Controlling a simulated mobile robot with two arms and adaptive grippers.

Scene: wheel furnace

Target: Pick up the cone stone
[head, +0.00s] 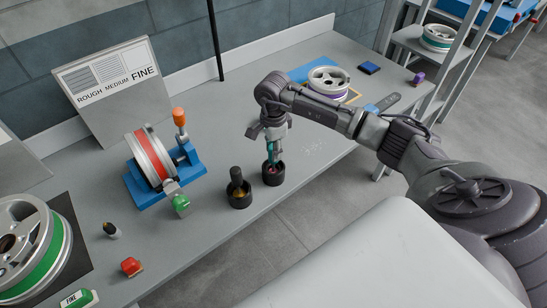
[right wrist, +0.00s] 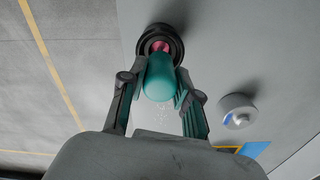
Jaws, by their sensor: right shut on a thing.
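The cone stone, which I take to be the teal-handled tool with a pink end (right wrist: 160,80), stands in a black cup (head: 273,177) near the front edge of the bench. My right gripper (head: 271,150) comes down from above and is shut on its teal handle. In the right wrist view one finger is on each side of the handle, and the pink end sits inside the cup's rim (right wrist: 160,30). In the head view the fingers hide most of the tool. My left gripper is not in view.
A second black cup (head: 240,199) with a dark-handled tool stands just left. Further left are a blue stand with a red-banded wheel (head: 149,158), a green-knobbed part (head: 181,203) and a red object (head: 131,267). A purple-banded wheel (head: 329,81) lies behind right.

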